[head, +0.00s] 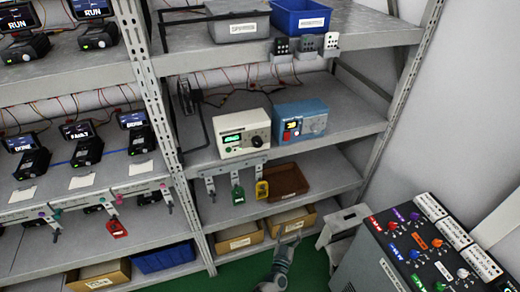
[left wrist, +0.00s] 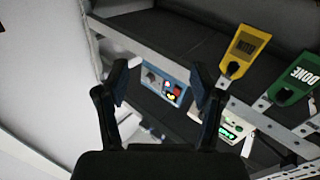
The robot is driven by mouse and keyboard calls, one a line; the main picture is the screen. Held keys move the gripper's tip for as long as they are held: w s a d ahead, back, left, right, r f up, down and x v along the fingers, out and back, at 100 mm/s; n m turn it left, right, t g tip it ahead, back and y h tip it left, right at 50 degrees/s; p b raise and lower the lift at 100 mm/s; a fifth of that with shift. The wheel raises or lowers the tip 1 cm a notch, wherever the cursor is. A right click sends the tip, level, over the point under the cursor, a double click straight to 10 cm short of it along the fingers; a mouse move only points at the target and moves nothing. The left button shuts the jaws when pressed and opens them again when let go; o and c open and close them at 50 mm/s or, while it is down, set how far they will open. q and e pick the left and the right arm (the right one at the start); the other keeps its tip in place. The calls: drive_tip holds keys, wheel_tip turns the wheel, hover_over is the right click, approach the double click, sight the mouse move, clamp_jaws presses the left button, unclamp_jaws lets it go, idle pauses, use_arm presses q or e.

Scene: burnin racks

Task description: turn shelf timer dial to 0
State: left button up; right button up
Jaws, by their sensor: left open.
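Two boxes with dials stand on the middle shelf. The cream box (head: 242,133) has a green-lit display and a knob at its right. The blue box (head: 301,119) has a small yellow display, a red button and a round dial at its right. Which one is the shelf timer I cannot tell; dial settings are too small to read. The left wrist view shows both upside down, the blue box (left wrist: 160,84) between my fingers and the cream box (left wrist: 236,130) to the right. My left gripper (head: 290,237) is open and empty, low in front of the rack, apart from both boxes. My right gripper is not in view.
Green and yellow tags (head: 262,189) hang from the shelf edge below the cream box. A brown tray (head: 287,181) lies on the lower shelf. A grey bin (head: 238,22) and blue bin (head: 299,18) stand above. A dark control panel (head: 425,245) with coloured knobs stands at right.

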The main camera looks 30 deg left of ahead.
use_arm(q)
drive_tip(key=w+a+r+n+g+y, duration=0.1)
drive_tip(key=w+a+r+n+y, duration=0.3)
drive_tip(key=r, duration=0.6)
drive_tip(key=s+a+r+n+g+y, duration=0.1)
drive_tip(key=r+n+y, duration=0.4)
drive_tip(key=r, duration=0.6)
drive_tip(key=n+g+y, duration=0.1)
drive_tip(key=n+g, duration=0.5)
approach(259, 145)
drive_tip(key=shift+t, duration=0.3)
drive_tip(key=p+x, duration=0.2)
drive_tip(key=x, duration=0.8)
drive_tip(key=shift+s+f, duration=0.15)
drive_tip(key=c, duration=1.1)
drive_tip(key=shift+c, duration=0.2)
